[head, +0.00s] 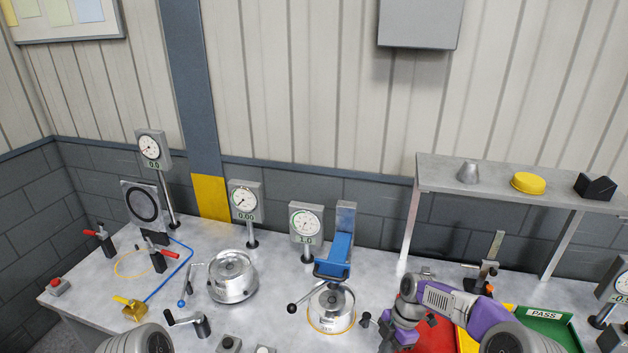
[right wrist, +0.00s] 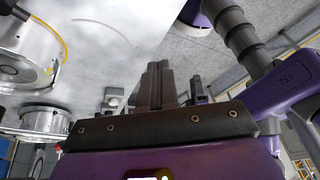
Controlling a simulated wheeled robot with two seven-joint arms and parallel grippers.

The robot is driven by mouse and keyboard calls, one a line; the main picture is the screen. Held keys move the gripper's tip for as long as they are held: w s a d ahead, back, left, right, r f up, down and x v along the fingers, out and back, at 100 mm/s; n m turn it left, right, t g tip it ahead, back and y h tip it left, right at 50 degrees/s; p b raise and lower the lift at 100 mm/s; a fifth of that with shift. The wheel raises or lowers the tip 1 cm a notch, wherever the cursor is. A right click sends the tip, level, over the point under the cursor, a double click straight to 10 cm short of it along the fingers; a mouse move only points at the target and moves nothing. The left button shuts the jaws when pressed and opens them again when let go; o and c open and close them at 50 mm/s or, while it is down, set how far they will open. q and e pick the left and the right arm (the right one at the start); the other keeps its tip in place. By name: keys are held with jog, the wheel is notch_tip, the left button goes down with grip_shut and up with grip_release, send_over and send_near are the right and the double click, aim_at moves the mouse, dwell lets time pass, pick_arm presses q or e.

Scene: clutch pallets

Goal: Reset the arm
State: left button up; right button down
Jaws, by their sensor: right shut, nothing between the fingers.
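My right arm (head: 450,304) comes in from the lower right of the head view, purple and grey, and bends down over the front of the bench. My right gripper (right wrist: 157,86) shows in the right wrist view with its dark fingers together and nothing between them. It is apart from the round metal fixture (right wrist: 32,45) at the upper left of that view. In the head view its fingertips cannot be made out. Only a grey part of my left arm (head: 137,340) shows at the bottom left of the head view; my left gripper is out of view.
The bench holds a round fixture with a crank (head: 232,278), another under a blue press (head: 330,310), and several dial gauges. A red tray (head: 435,335) and a green PASS tray (head: 548,324) lie near my right arm. A shelf (head: 500,180) stands behind.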

jog(key=s+a+f+m+t+y, duration=0.1)
jog(key=s+a+f+m, duration=0.35)
jog(key=f+m, duration=0.2)
jog(key=s+a+f+m, duration=0.3)
jog(key=s+f+m, duration=0.2)
jog(key=s+f, duration=0.15)
jog(key=s+a+f+m+t, duration=0.1)
jog(key=s+f+m, duration=0.2)
jog(key=s+m, duration=0.4)
jog(key=s+f+m+t, duration=0.1)
jog(key=s+f+m, duration=0.1)
jog(key=s+m, duration=0.45)
pick_arm(q)
notch_tip(320, 180, down, 15)
jog(key=s+b, duration=0.1)
jog(key=b, duration=1.4)
pick_arm(e)
notch_tip(320, 180, down, 15)
jog(key=shift+f, duration=0.2)
